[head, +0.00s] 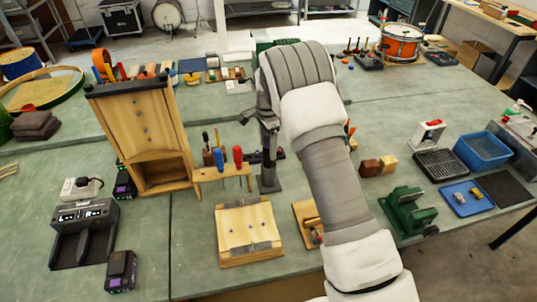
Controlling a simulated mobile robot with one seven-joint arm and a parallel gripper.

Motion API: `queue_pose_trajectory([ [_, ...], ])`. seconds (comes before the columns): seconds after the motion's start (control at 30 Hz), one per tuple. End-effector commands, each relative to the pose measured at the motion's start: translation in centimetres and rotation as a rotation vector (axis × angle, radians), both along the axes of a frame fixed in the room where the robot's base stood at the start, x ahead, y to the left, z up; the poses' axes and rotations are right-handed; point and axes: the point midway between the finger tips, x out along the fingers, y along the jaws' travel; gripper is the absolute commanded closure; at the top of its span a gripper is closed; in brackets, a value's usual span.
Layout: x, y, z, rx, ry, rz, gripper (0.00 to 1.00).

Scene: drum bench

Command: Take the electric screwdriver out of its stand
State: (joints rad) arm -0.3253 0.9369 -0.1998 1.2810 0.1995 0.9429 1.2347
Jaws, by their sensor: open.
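A dark upright stand (269,183) with a flat foot is on the green bench top, just left of my forearm. What seems to be my gripper (268,135) is directly above the stand, pointing down, small and partly hidden behind my arm. It is open. The electric screwdriver cannot be made out clearly among the dark shapes at the stand and gripper. I cannot tell whether the fingers are around it or touching it.
Left of the stand, a wooden rack (222,174) holds hand screwdrivers beside a tall wooden cabinet (140,130). A wooden block with metal fittings (247,232) lies in front. A green vise-like tool (408,213) and blue bin (482,150) are at right.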

Motion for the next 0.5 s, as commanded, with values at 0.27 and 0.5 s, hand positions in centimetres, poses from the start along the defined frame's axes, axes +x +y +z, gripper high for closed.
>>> queue_pose_trajectory([
  [0.27, -0.1, -0.2, -3.0, 0.0, 0.0, 0.0, 0.2],
  [0.5, -0.1, -0.2, -3.2, 0.0, 0.0, 0.0, 0.24],
])
